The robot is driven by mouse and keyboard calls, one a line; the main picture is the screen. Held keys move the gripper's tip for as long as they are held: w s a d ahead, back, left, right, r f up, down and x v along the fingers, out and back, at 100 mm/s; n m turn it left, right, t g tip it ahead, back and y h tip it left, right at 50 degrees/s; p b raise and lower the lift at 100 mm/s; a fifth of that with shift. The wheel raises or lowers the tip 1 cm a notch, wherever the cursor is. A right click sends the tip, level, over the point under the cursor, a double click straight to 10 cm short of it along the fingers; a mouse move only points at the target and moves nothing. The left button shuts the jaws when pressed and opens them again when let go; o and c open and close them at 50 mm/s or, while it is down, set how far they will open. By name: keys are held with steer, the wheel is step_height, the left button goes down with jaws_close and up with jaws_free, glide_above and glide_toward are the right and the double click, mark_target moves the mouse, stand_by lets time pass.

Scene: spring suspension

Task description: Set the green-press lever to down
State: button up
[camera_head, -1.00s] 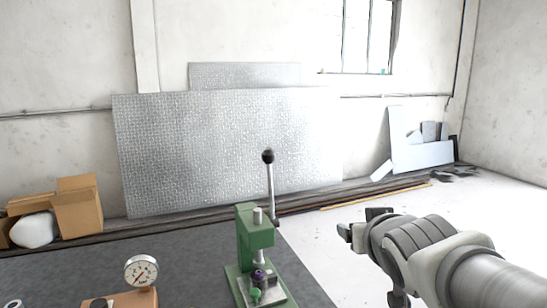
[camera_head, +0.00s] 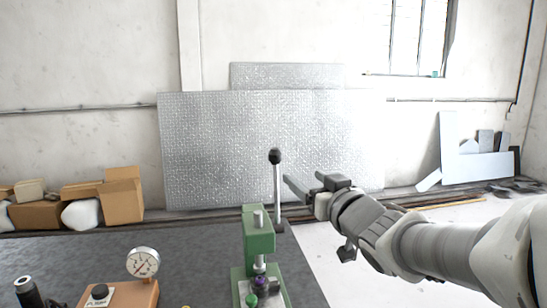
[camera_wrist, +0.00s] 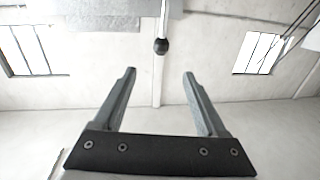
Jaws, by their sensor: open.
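The green press (camera_head: 258,240) stands on the dark table. Its lever (camera_head: 277,190) is a silver rod that points up, topped by a black ball knob (camera_head: 274,156). My gripper (camera_head: 302,185) is just right of the lever in the head view, apart from it, with its fingers pointing towards it. In the wrist view, my gripper (camera_wrist: 159,72) is open with nothing between its fingers.
A pressure gauge (camera_head: 142,262) on a brown base stands left of the press. A black cylinder (camera_head: 27,291) is at the table's front left. Cardboard boxes (camera_head: 122,195) lie by the wall. A patterned metal sheet (camera_head: 215,150) leans behind the lever.

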mark_target(278, 158)
steer(key=p+x, duration=0.1)
steer(key=x, duration=1.6)
steer(key=shift+w+a, duration=0.15)
steer(key=shift+a, duration=0.1)
jaws_close()
stand_by(0.9)
